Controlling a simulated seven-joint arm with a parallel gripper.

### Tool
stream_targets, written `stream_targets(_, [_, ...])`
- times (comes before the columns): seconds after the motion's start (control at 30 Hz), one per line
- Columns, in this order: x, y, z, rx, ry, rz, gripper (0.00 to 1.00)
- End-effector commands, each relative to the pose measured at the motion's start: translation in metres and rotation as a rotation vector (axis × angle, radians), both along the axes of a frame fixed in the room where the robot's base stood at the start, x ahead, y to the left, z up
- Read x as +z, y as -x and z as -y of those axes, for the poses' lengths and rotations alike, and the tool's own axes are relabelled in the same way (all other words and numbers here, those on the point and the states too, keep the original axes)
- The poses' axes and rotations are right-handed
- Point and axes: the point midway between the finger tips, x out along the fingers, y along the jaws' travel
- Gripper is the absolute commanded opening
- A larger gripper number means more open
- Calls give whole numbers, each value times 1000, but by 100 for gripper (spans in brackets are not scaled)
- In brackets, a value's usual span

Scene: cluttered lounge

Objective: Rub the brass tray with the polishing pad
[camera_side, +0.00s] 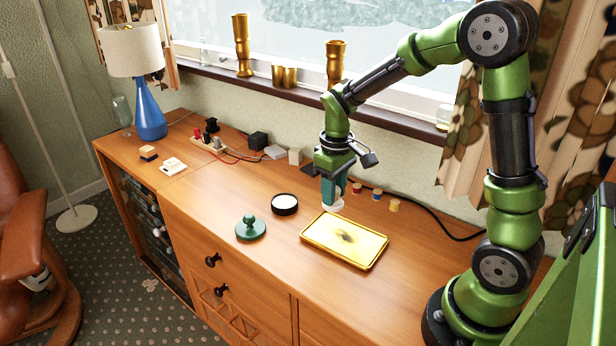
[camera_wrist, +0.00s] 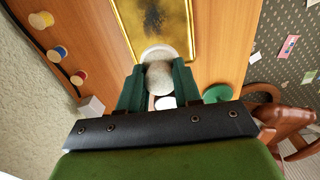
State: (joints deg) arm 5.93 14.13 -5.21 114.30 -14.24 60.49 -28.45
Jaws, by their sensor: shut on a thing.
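The brass tray (camera_side: 368,253) lies flat on the wooden cabinet top, with a dark smudge near its middle. It also shows at the top of the wrist view (camera_wrist: 120,14), smudge included. My gripper (camera_side: 334,194) points down behind the tray's far edge. In the wrist view its two green fingers (camera_wrist: 159,82) are shut on a pale round polishing pad (camera_wrist: 158,52). The pad (camera_side: 335,207) also shows below the fingers in the side view. It overlaps the tray's edge in the wrist view; I cannot tell whether it touches.
A black tin with white contents (camera_side: 285,204) and a green knobbed disc (camera_side: 250,230) stand left of the tray. Several small spools (camera_side: 376,194) and a black cable lie behind it. A blue lamp (camera_side: 149,110) stands far left.

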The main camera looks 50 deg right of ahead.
Motion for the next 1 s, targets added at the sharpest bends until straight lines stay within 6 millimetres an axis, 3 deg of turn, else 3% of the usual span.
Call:
stream_targets(0.77, [-63, 0, 0, 1, -1, -3, 9])
stream_targets(0.9, [-82, 1, 0, 0, -2, -6, 9])
stream_targets(1.0, [-77, 11, 0, -1, -1, -1, 5])
